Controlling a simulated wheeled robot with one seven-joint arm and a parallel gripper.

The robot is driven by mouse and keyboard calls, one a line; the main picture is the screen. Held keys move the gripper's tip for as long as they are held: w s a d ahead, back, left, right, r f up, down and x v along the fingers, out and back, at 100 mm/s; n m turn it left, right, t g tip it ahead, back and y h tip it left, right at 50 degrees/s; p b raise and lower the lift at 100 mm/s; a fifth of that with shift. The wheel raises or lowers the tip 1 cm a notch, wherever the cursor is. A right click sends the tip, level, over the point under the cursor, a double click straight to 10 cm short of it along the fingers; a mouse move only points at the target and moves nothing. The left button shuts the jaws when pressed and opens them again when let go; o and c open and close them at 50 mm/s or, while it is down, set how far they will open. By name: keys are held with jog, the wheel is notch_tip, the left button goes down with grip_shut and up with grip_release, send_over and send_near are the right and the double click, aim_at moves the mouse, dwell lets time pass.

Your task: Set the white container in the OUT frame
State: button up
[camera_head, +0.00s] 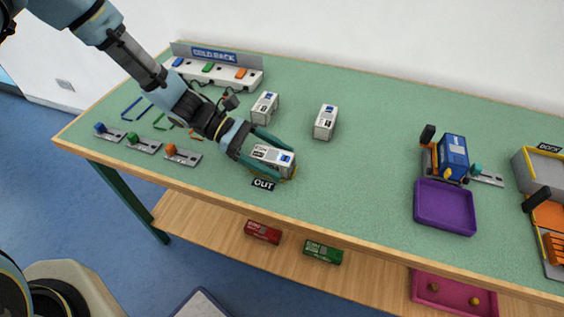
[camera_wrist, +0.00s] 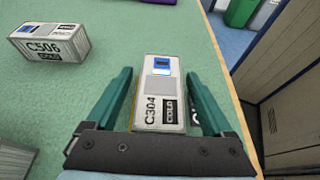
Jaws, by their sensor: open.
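A white container (camera_head: 268,153) marked C304 sits at the front of the green table, just behind the black OUT label (camera_head: 263,184). It also shows in the wrist view (camera_wrist: 160,95). My gripper (camera_head: 284,160) is open around it, one finger on each side; in the wrist view my gripper (camera_wrist: 160,76) shows a small gap beside the container. A bit of yellow edge (camera_head: 291,178) shows beside the container, and the rest of the OUT frame is hidden. A second white container (camera_head: 325,122), marked C506 in the wrist view (camera_wrist: 50,42), and a third (camera_head: 265,107) stand farther back.
A white cold rack (camera_head: 213,73) stands at the back left, with small sliders (camera_head: 146,143) in front of it. A purple tray (camera_head: 444,207) and a blue block (camera_head: 453,156) are to the right. The middle of the table is clear. Red (camera_head: 262,232) and green (camera_head: 323,252) containers lie on the shelf below.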

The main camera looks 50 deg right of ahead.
jog(key=b+v, duration=0.2)
jog(key=v, duration=0.8)
jog(key=shift+w+a+r, duration=0.1)
jog(key=shift+w+a, duration=0.05)
jog(key=w+a+r+m+t+y, duration=0.1)
jog(key=w+a+t, duration=0.4)
jog(key=a, duration=0.4)
jog(key=w+a+r+m+t+y, duration=0.1)
jog(key=w+a+t, duration=0.2)
jog(key=w+a, duration=0.5)
jog(key=w+a+r+m+t+y, duration=0.1)
jog(key=a+r+t, duration=0.2)
jog(key=a, duration=0.7)
jog(key=w+a+r+m+t+y, duration=0.1)
jog(key=w+a+r+t, duration=0.1)
jog(key=a, duration=0.9)
notch_tip(320, 180, up, 2)
jog(key=shift+r+m+t, duration=0.2)
jog(key=shift+m+t, duration=0.2)
jog(key=shift+t, duration=0.4)
jog(key=shift+r+p, duration=0.6)
jog(key=shift+p, duration=0.05)
